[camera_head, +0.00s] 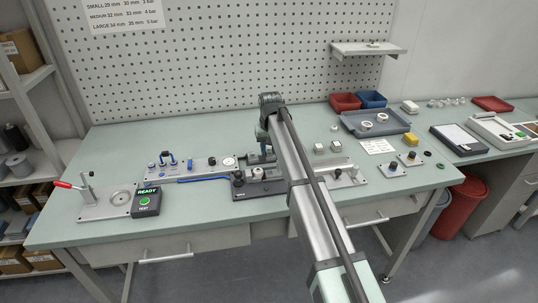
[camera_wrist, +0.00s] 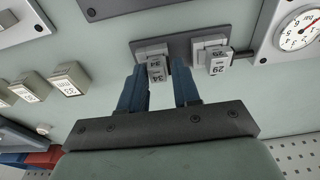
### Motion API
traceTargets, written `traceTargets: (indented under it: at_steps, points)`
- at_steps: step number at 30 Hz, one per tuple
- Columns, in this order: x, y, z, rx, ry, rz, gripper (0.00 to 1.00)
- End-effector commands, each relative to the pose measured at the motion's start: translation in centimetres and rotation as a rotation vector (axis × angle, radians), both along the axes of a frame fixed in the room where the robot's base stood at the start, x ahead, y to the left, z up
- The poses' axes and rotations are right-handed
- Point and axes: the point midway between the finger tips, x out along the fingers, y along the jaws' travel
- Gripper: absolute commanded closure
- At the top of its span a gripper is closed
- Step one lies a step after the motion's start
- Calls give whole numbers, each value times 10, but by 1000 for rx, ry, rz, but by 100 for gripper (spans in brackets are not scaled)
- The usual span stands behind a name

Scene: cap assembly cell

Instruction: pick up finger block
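Two grey finger blocks sit on a dark plate (camera_wrist: 184,42) in the wrist view. The left block (camera_wrist: 156,66) has a label that appears to read 34, and the right block (camera_wrist: 215,60) one that appears to read 29. My gripper (camera_wrist: 160,68) is open, its blue fingers pointing toward the left block. That block shows between the fingertips, close to the left finger, with a gap to the right finger. I cannot tell whether the tips are level with it. In the head view my gripper (camera_head: 262,148) is low over the back of the bench, partly hidden by my arm.
A dark fixture (camera_head: 240,190) lies in front of my gripper. A gauge (camera_wrist: 299,30) is close by. The pegboard (camera_head: 220,60) rises behind.

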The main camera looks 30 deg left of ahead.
Motion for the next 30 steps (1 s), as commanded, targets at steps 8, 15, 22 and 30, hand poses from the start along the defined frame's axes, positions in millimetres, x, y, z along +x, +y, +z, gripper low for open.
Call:
traceTargets:
  at_steps: [8,15,22,30]
  points:
    - [0,0,0,0,0,0,95]
    - [0,0,0,0,0,0,100]
    - [1,1,11,1,-1,0,100]
    - [1,1,57,1,-1,0,100]
